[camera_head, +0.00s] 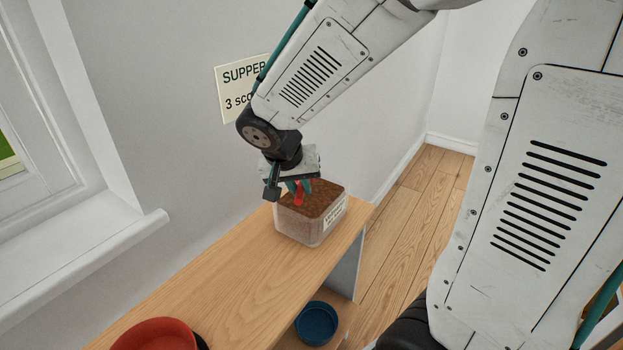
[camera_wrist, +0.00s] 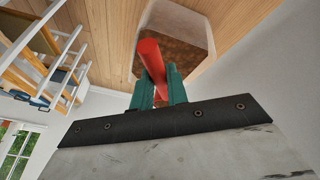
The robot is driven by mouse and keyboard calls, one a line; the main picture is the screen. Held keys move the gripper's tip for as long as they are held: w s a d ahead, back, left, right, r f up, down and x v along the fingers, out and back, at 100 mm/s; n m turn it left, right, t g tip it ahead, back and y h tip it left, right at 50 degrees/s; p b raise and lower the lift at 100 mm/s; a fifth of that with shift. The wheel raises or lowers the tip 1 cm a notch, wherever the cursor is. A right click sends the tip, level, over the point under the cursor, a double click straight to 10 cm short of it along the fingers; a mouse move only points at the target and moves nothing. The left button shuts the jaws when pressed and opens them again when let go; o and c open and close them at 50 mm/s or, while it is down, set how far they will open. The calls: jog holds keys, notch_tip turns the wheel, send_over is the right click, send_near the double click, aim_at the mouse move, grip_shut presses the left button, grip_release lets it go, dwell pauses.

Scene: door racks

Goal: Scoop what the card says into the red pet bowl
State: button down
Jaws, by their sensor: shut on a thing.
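The card (camera_head: 233,88) on the wall reads "SUPPER" and "3 sco...", the rest hidden behind my arm. A clear tub (camera_head: 298,228) of brown kibble with a label stands at the far end of the wooden counter; it also shows in the wrist view (camera_wrist: 196,22). My gripper (camera_head: 299,187) is over the tub, shut on a red handle, seemingly the scoop (camera_head: 299,198); the handle also shows in the wrist view (camera_wrist: 152,58). The scoop's head is not visible. The red pet bowl (camera_head: 155,335) is at the counter's near end, cut by the lower edge.
A blue bowl (camera_head: 317,323) sits on a lower shelf beside the counter. The counter (camera_head: 215,287) is clear between tub and red bowl. A window sill (camera_head: 80,262) juts out at left, and the wall is close behind the tub.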

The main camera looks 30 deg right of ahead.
jog(key=shift+w+a, duration=0.25)
jog(key=shift+a, duration=0.1)
jog(key=shift+s+d, duration=0.85)
jog(key=shift+d, duration=0.25)
